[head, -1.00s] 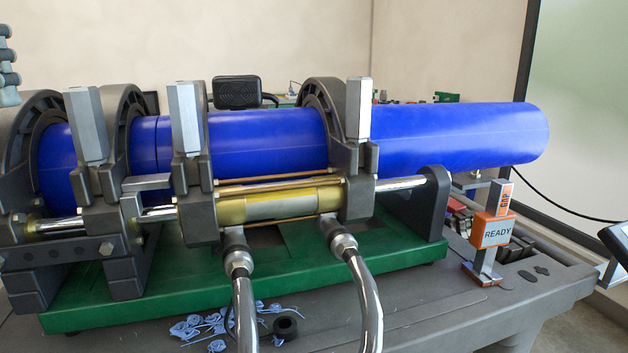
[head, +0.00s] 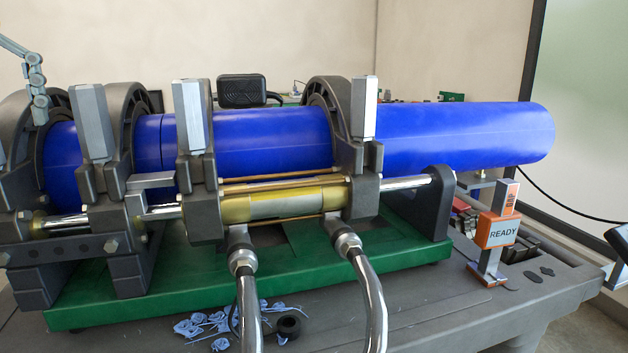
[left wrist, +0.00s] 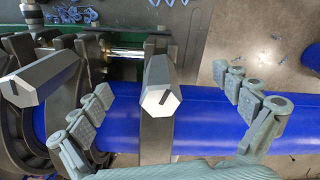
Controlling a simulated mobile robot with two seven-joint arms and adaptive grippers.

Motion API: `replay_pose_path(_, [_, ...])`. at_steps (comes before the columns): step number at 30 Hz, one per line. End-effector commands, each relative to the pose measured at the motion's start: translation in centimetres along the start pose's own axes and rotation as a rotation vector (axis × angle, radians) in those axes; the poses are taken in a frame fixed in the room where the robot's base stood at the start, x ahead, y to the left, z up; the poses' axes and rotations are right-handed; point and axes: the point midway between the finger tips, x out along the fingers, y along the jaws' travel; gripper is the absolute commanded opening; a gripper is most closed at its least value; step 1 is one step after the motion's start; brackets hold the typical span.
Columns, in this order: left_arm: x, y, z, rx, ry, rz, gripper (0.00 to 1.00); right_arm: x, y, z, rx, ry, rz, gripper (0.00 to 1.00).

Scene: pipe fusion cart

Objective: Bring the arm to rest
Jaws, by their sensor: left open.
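My left gripper (left wrist: 165,85) is open and empty in the left wrist view. Its two jointed grey fingers are spread on either side of a grey clamp post (left wrist: 160,95), above the blue pipe (left wrist: 205,108). I cannot tell whether the fingers touch anything. In the head view only a part of my left gripper (head: 37,85) shows at the upper left edge, by the leftmost clamp ring. The blue pipe (head: 455,135) lies level through the clamps in the head view. My right gripper is not in view.
The fusion machine has upright clamp posts (head: 190,115) and hoses (head: 372,300) on a green base (head: 130,300). Blue shavings (head: 200,325) and a black ring (head: 289,326) lie in front. Air above the pipe's right half is clear.

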Motion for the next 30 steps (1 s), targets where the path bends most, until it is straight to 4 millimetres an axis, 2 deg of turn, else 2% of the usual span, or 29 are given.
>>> replay_pose_path(3, [-2.5, 0.0, -0.1, -0.001, 0.003, -0.001, 1.0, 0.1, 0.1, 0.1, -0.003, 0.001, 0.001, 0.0])
replay_pose_path(6, [-3.6, 0.0, -0.1, -0.002, -0.022, -0.007, 1.0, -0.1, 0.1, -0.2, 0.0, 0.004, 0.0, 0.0])
replay_pose_path(12, [-1.6, -0.2, -0.1, 0.001, -0.246, -0.024, 1.0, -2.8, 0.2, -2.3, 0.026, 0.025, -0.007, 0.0])
replay_pose_path(18, [-1.0, 0.0, -0.2, 0.004, -0.385, -0.003, 1.0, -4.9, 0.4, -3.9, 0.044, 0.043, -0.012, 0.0])
replay_pose_path(30, [-1.0, -0.1, 0.0, -0.252, -0.395, 0.057, 1.0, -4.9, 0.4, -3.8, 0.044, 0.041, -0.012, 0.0])
